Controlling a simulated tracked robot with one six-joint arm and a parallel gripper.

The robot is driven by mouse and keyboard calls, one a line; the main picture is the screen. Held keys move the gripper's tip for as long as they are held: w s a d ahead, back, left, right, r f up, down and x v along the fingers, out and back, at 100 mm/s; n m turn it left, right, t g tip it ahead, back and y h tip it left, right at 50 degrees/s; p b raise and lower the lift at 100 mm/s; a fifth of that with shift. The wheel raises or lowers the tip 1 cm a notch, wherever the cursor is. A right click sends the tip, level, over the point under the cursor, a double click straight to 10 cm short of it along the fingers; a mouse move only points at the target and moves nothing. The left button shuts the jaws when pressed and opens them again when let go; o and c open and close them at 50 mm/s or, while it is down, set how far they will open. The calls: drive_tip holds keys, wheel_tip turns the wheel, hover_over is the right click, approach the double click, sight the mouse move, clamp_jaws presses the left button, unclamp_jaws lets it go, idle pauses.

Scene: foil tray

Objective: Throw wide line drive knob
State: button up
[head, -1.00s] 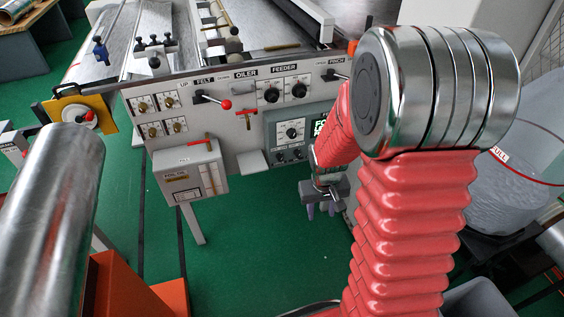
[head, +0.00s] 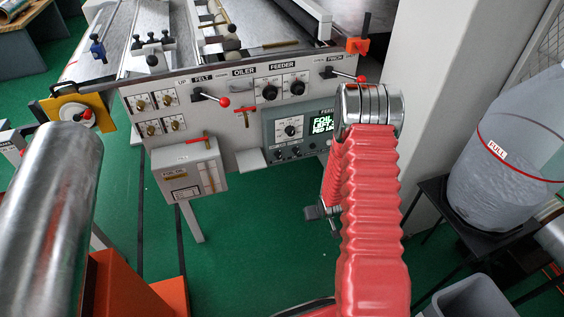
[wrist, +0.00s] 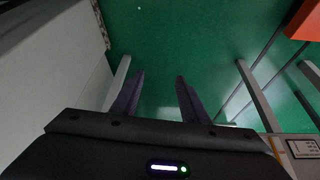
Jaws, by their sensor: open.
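No label reading "line drive" is legible, so I cannot tell which knob is the task's. Two black round knobs sit under the FEEDER label in the head view, the left one (head: 269,92) and the right one (head: 297,88). A dial (head: 290,131) is on the grey panel below, left of a lit screen (head: 321,119). My gripper shows in the wrist view (wrist: 159,88), its two dark fingers apart with nothing between them, above green floor. In the head view it is mostly hidden behind my red arm, below the panel and apart from it.
Red-tipped levers stand out at FELT (head: 212,97) and PINCH (head: 345,74). A grey box (head: 188,168) with a red handle juts out at left. A white column (head: 425,90) and a clear bag (head: 510,150) marked FULL stand right. Green floor lies open below the panel.

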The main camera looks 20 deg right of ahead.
drive_tip(key=w+f+t, duration=0.3)
drive_tip(key=f, duration=0.3)
drive_tip(key=t+y, duration=0.3)
drive_tip(key=t, duration=0.7)
approach(280, 158)
drive_tip(key=s, duration=0.6)
drive_tip(key=shift+d+r, duration=0.15)
drive_tip(key=shift+d, duration=0.25)
drive_tip(key=shift+w, duration=0.1)
drive_tip(key=w, duration=0.4)
drive_tip(key=w+a, duration=0.1)
drive_tip(key=w, duration=0.4)
drive_tip(key=w+a, duration=0.1)
drive_tip(key=w, duration=0.3)
drive_tip(key=shift+w, duration=0.3)
drive_tip(key=shift+c, duration=0.2)
